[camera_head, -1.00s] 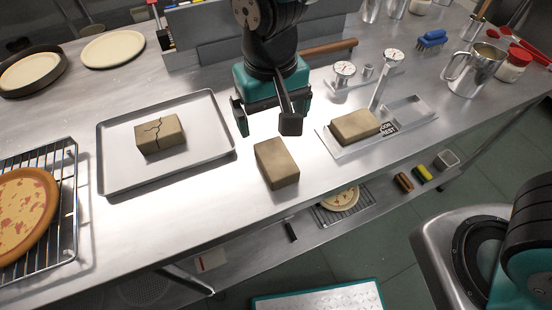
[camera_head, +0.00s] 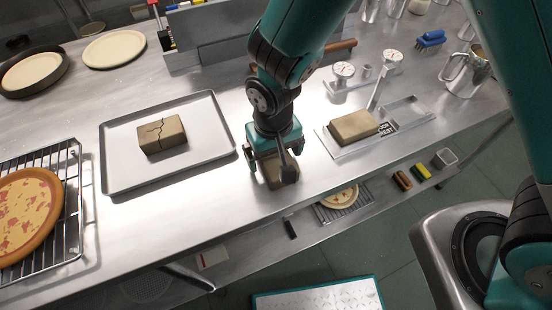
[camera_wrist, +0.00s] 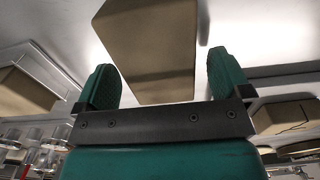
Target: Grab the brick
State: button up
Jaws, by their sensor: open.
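A tan brick (camera_head: 277,172) stands on the steel counter near its front edge, partly hidden behind my gripper (camera_head: 270,172) in the head view. My gripper is directly over it, with a finger on each side. In the wrist view the brick (camera_wrist: 150,50) lies between the two open green fingers (camera_wrist: 165,80), with a gap visible at the right finger. A second brick, cracked (camera_head: 162,135), lies on a metal tray at the left. A third, whole brick (camera_head: 354,126) lies on a metal plate with a label at the right.
The metal tray (camera_head: 113,183) is left of my gripper. A pizza (camera_head: 25,210) sits on a wire rack at the far left. Gauges (camera_head: 343,70) and a steel jug (camera_head: 466,72) stand at the back right. Bare counter lies between tray and gripper.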

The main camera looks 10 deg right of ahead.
jog(key=c, duration=1.2)
jog(key=shift+r, duration=0.1)
